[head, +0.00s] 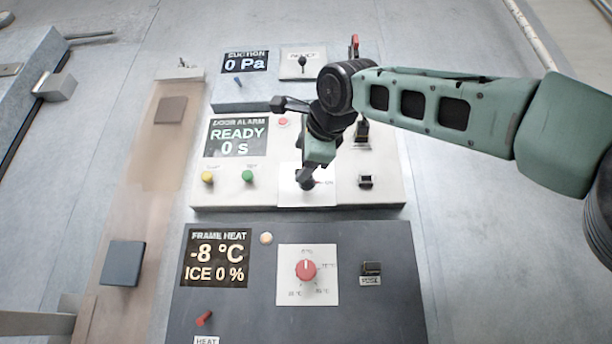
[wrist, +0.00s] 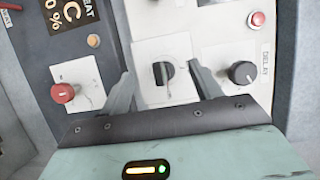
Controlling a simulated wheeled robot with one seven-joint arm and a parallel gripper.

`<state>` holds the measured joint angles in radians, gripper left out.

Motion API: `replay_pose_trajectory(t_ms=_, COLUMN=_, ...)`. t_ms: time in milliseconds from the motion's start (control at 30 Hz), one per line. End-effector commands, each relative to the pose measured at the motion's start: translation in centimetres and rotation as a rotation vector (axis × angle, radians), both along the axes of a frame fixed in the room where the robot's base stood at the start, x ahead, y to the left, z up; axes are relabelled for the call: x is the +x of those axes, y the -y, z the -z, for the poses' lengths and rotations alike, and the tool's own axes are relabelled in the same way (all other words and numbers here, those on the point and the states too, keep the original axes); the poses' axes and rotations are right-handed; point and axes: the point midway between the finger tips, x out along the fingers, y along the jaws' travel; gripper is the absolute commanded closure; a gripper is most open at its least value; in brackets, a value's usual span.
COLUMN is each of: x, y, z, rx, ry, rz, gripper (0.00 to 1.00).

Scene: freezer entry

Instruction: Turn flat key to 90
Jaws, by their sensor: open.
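The flat key (wrist: 163,71) is a small dark piece on a white plate (wrist: 178,92) in the wrist view. It lies between the two fingers of my gripper (wrist: 163,88), which are apart, one on each side. I cannot tell whether either finger touches it. In the head view my gripper (head: 304,182) points down at the white plate (head: 318,198) of the door alarm panel (head: 375,190). The gripper hides the key there, so its angle is unclear in that view.
The frame heat panel (head: 230,325) with a red dial (head: 306,269) is nearest. Yellow (head: 207,177) and green (head: 247,176) buttons stand left of the gripper. A dark delay knob (wrist: 242,73) is beside the right finger.

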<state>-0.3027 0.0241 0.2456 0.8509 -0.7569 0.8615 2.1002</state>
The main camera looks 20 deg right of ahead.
Motion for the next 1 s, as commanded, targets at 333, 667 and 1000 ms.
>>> replay_pose_trajectory(t_ms=333, x=-1.0, y=-0.5, z=0.0, rx=0.001, ry=0.001, rz=0.0, gripper=0.36)
replay_pose_trajectory(t_ms=667, x=-1.0, y=-0.5, z=0.0, rx=0.001, ry=0.001, rz=0.0, gripper=0.36)
replay_pose_trajectory(t_ms=1000, x=-5.5, y=-0.5, z=0.0, rx=0.001, ry=0.004, rz=-0.002, gripper=0.36)
